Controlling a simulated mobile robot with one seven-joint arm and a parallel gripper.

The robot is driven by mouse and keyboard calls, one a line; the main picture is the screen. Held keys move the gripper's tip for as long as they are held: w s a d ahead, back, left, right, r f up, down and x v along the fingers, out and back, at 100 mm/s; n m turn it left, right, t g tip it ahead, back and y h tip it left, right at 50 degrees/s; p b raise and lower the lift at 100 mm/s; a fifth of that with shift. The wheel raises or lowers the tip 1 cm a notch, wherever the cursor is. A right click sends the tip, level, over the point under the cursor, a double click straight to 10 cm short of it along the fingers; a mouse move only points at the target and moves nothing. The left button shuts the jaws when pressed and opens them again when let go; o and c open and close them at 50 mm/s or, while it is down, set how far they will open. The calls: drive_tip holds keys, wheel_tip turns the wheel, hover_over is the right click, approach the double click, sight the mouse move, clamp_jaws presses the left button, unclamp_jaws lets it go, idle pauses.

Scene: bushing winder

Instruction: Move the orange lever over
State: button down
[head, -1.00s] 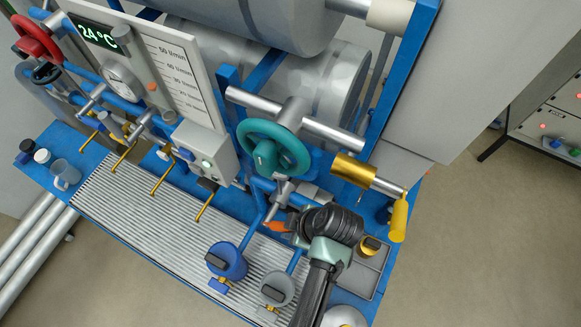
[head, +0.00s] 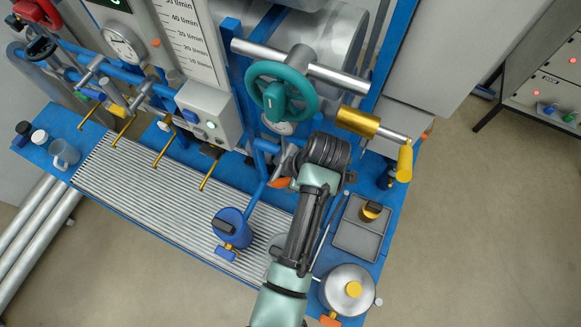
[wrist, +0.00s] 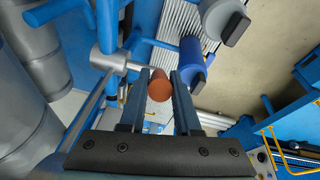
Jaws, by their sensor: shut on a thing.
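The orange lever (head: 281,183) shows as a small orange tip to the left of my wrist in the head view, below the teal handwheel (head: 281,92). In the wrist view the lever's rounded orange end (wrist: 159,88) sits between the two dark fingers. A grey metal hub (wrist: 108,60) is at its left. My gripper (wrist: 160,80) is shut on the lever. In the head view my wrist and arm hide most of my gripper (head: 291,180) and part of the lever's mounting.
A blue canister (head: 231,229) stands left of my arm; a grey one is mostly hidden behind it. A grey tray (head: 360,240) and a lidded pot (head: 347,291) are to the right. A yellow-handled bar (head: 357,122) juts out above right. The ribbed deck (head: 150,185) at left is largely clear.

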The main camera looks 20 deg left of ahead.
drive_tip(key=c, duration=0.6)
unclamp_jaws()
drive_tip(key=shift+r, duration=0.1)
drive_tip(key=shift+p+v, duration=0.95)
drive_tip(key=shift+v, duration=5.5)
